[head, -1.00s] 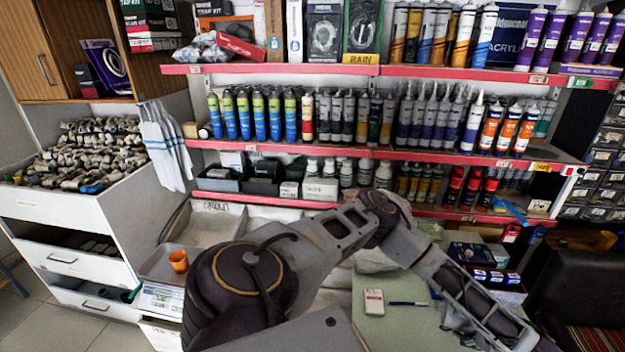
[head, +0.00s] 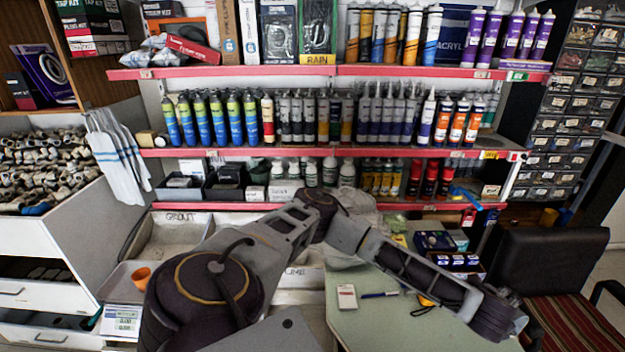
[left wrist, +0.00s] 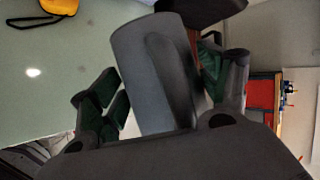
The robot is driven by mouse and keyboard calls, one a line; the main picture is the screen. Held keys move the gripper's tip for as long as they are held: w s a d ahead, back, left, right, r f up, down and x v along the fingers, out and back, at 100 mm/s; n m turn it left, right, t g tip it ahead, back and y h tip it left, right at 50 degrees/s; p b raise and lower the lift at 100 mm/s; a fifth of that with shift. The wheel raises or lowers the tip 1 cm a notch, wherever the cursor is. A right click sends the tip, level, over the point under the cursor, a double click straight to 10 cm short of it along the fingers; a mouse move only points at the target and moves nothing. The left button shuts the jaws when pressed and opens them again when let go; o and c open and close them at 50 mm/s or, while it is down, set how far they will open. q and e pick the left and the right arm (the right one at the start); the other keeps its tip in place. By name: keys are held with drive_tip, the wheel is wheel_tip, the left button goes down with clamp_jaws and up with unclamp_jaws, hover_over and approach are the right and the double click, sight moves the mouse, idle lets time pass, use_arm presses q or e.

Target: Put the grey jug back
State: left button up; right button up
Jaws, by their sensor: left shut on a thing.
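The grey jug (left wrist: 155,75) is between the fingers of my left gripper (left wrist: 163,95) in the left wrist view. It is a smooth, dark grey, rounded body, and only part of it shows. The green-padded fingers are shut on it from both sides. In the head view my left arm reaches across to the lower right, and its dark end hangs between the green table top (head: 385,325) and the chair. I cannot make out the jug in the head view. My right gripper is in neither view.
A white phone-like device (head: 347,297), a blue pen (head: 380,295) and a yellow item (head: 426,300) lie on the table. A black chair with a striped seat (head: 575,325) stands at the right. Red-edged shelves (head: 330,152) full of tubes and bottles line the back. An orange cup (head: 141,277) is at left.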

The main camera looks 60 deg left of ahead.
use_arm(q)
drive_tip(key=w+d+r+m+h, duration=0.3)
drive_tip(key=d+r, duration=0.4)
drive_tip(key=r, duration=0.3)
drive_tip(key=s+d+r+m+h, duration=0.1)
drive_tip(key=s+d+r+m, duration=0.15)
drive_tip(key=r, duration=1.65)
drive_tip(key=s+a+f+n+y, duration=0.25)
drive_tip(key=a+f, duration=0.35)
drive_tip(key=a, duration=0.6)
drive_tip(key=s+a+f+n, duration=0.1)
drive_tip(key=s+f, duration=0.3)
drive_tip(key=f, duration=0.7)
drive_tip(key=s+a+f, duration=0.2)
drive_tip(key=s+f, duration=0.2)
drive_tip(key=f, duration=0.6)
drive_tip(key=shift+a+f+n, duration=0.35)
drive_tip(key=shift+f+n, duration=0.05)
